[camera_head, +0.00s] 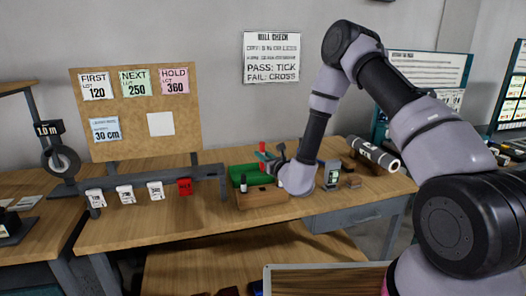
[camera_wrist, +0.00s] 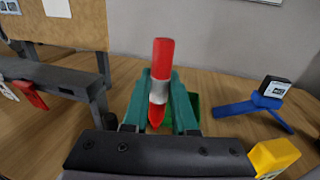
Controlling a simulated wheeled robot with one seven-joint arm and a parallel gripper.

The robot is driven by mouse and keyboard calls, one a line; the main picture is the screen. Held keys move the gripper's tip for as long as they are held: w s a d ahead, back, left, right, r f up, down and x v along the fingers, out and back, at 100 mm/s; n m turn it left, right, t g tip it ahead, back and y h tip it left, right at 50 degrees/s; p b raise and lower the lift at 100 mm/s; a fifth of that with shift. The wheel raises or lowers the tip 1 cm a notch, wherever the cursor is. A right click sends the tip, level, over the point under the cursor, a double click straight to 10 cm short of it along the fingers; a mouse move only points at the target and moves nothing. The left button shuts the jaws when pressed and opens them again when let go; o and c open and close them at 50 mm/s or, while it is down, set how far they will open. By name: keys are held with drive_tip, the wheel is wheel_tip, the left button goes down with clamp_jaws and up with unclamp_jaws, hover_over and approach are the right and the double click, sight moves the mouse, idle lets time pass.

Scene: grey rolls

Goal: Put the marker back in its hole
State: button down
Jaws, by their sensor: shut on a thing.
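A red marker with a white band (camera_wrist: 158,95) stands upright between the green fingers of my gripper (camera_wrist: 160,112) in the wrist view. The fingers are shut on it. In the head view the red marker (camera_head: 262,147) shows above my gripper (camera_head: 268,158), over the back of the bench. A wooden block (camera_head: 262,199) sits just below and in front of my gripper, with a small black-and-white item (camera_head: 243,183) standing at its left. The marker's lower end is hidden in the head view, and I cannot make out the hole clearly.
A green tray (camera_head: 236,171) lies behind the block. A grey rail with several tags (camera_head: 155,189) runs to the left. A small device (camera_head: 332,175) and a large roll (camera_head: 375,155) are at the right. A blue stand (camera_wrist: 250,105) and yellow piece (camera_wrist: 273,156) show in the wrist view.

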drive_tip(key=shift+f+m+t+h, duration=0.3)
drive_tip(key=shift+f+m+h, duration=0.25)
drive_tip(key=shift+f, duration=0.85)
drive_tip(key=shift+f+m+t+h, duration=0.35)
drive_tip(key=shift+f+h, duration=0.4)
drive_tip(key=shift+f, duration=0.65)
drive_tip(key=shift+f, duration=3.35)
drive_tip(key=c, duration=0.6)
unclamp_jaws()
drive_tip(key=v, duration=1)
drive_tip(key=shift+s+d+r, duration=0.1)
drive_tip(key=shift+s+r, duration=0.05)
drive_tip(key=shift+s, duration=0.25)
